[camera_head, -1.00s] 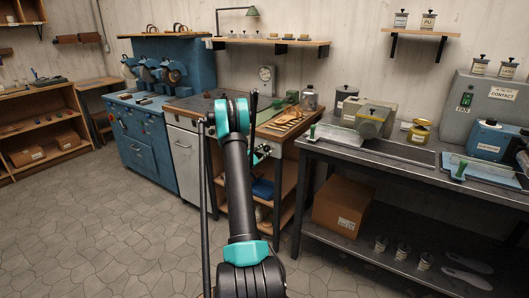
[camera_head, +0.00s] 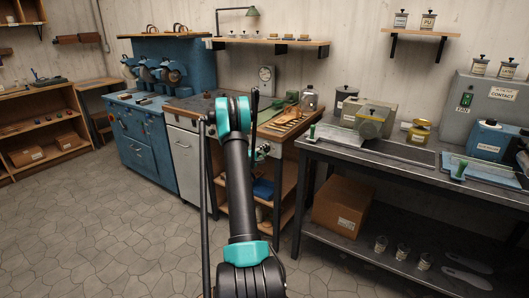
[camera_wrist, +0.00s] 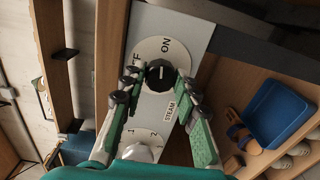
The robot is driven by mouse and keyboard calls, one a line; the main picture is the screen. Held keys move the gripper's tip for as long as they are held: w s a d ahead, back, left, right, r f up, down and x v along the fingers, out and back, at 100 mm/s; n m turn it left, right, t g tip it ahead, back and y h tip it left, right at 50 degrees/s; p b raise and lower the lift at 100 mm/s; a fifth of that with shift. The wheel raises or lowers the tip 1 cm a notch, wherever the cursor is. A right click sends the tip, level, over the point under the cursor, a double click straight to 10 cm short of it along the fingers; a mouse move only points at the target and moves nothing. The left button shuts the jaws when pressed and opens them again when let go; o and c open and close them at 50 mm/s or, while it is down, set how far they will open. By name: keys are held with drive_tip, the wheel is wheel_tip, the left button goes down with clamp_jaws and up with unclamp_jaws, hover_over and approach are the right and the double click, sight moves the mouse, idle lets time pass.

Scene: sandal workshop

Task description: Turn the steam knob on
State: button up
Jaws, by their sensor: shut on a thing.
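The steam knob (camera_wrist: 160,76) is round and black, on a pale dial plate marked OFF and ON, in the middle of the wrist view. A STEAM label (camera_wrist: 171,112) sits just below it. My gripper (camera_wrist: 160,86) has its two green fingers with dark pads on either side of the knob, shut on it. A pale mark shows on the knob's face; I cannot tell exactly which word it points to. In the head view my gripper (camera_head: 261,153) is mostly hidden behind my arm, at the workbench's front, and the knob cannot be made out.
A white knob (camera_wrist: 142,151) with numbers is on the same panel, below the steam knob. A blue tray (camera_wrist: 281,111) lies on a wooden shelf to the right. In the head view, a grey table (camera_head: 405,163) with machines stands to the right; the floor at left is clear.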

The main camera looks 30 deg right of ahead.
drive_tip(key=shift+s+m, duration=0.1)
drive_tip(key=shift+m, duration=0.9)
drive_tip(key=o, duration=1.2)
drive_tip(key=shift+c, duration=0.2)
drive_tip(key=v, duration=1.2)
drive_tip(key=shift+r, duration=0.1)
